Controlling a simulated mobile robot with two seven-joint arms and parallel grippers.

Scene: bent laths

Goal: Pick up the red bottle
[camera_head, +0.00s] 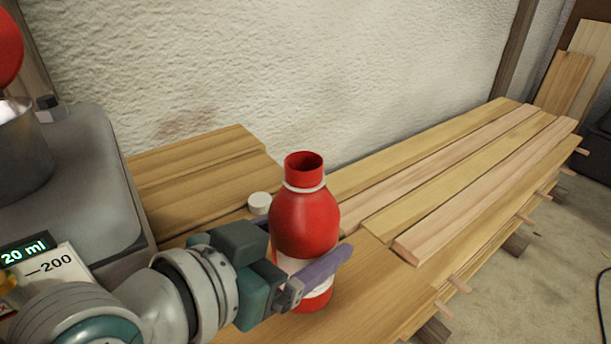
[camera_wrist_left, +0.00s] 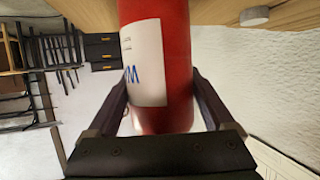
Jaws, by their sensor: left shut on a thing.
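The red bottle (camera_head: 304,216) stands upright near the middle of the head view, with an open red neck, a white ring below it and a white label. My left gripper (camera_head: 312,272) is shut on its lower part, one finger in front of the label. In the left wrist view the bottle (camera_wrist_left: 176,60) sits between the two fingers of my left gripper (camera_wrist_left: 160,100). I cannot tell whether the bottle's base touches the wood. My right gripper is in neither view.
A white cap (camera_head: 260,203) lies on the boards just behind the bottle. Several long wooden laths (camera_head: 455,170) stretch to the right on the bench. A grey machine (camera_head: 85,190) stands at the left. A rough white wall (camera_head: 290,70) closes off the back.

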